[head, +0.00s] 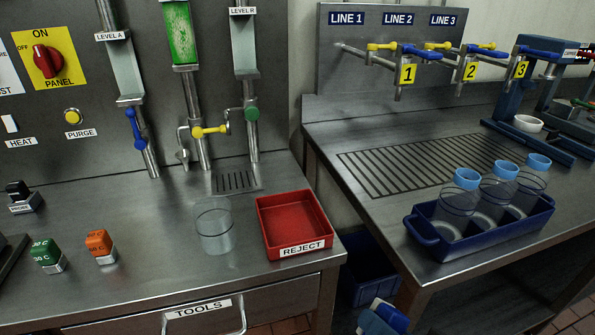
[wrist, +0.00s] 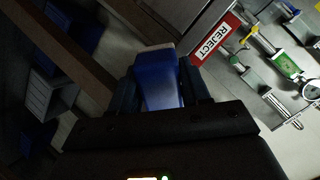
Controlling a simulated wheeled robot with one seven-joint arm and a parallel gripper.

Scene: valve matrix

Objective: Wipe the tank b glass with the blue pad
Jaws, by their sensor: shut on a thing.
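My gripper (wrist: 158,88) is shut on the blue pad (wrist: 160,75) in the wrist view. The pad is blue with a pale far edge and stands out between the two dark fingers. In the head view a green-filled sight glass (head: 180,34) is on the middle column, between the clear LEVEL A glass (head: 122,68) and a clear glass (head: 243,45) whose label looks like LEVEL R. No tank b label is readable; the middle glass's top is cut off. The green glass also shows in the wrist view (wrist: 287,63), well apart from the pad.
A red REJECT tray (head: 292,224) and a clear beaker (head: 214,228) stand on the counter below the glasses. Coloured valve handles stick out under the glasses. A blue rack (head: 480,232) with bottles stands on the right bench. A blue bin (head: 365,265) is between the benches.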

